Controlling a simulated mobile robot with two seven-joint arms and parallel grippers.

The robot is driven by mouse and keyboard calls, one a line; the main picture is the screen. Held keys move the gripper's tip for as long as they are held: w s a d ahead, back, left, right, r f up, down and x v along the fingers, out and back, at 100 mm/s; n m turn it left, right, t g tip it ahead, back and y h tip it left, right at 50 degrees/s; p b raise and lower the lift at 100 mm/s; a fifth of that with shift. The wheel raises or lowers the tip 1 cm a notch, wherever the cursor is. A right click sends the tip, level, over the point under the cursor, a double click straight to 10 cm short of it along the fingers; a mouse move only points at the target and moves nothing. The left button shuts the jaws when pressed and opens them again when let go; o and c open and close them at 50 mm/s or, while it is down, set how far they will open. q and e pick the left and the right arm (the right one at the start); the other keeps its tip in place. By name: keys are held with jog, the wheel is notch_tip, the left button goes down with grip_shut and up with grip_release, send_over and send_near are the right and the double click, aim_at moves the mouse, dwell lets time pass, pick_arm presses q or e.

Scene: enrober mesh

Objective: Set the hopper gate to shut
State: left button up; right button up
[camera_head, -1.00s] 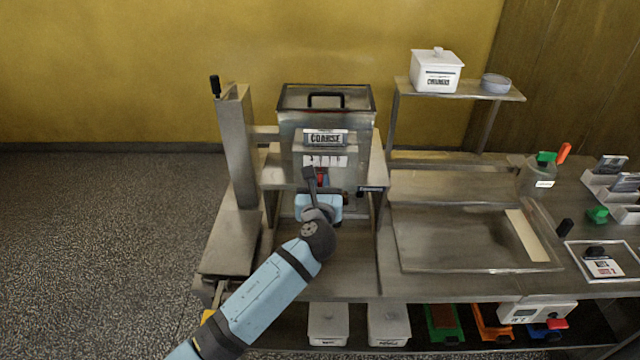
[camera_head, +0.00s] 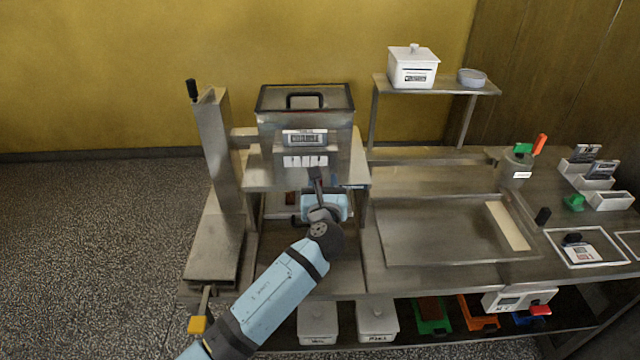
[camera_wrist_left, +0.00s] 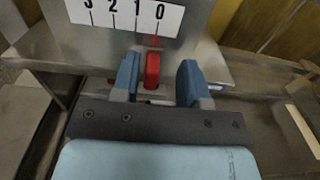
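The steel hopper (camera_head: 305,120) stands on the machine with a white number scale (camera_head: 305,160) on its front. In the left wrist view the scale (camera_wrist_left: 125,16) reads 3, 2, 1, 0 from left to right. The red gate handle (camera_wrist_left: 152,70) stands below the 0, with a small red pointer at that number. My left gripper (camera_wrist_left: 159,80) has its two blue fingers apart around the handle. The left finger is close beside it; a gap shows on the right. In the head view my left gripper (camera_head: 322,188) is below the scale's right end and hides the handle.
A steel column (camera_head: 218,150) with a black-knobbed top stands left of the hopper. A flat steel tray (camera_head: 430,245) lies to the right. A shelf (camera_head: 440,86) holds a white lidded box (camera_head: 412,68). Lidded bins (camera_head: 318,322) stand below.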

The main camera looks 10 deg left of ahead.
pick_arm(q)
jog(key=shift+a, duration=0.1)
jog(key=shift+s, duration=0.2)
jog(key=b+v, duration=0.1)
jog(key=v, duration=1.2)
jog(key=shift+s+b, duration=0.2)
jog(key=shift+b, duration=0.15)
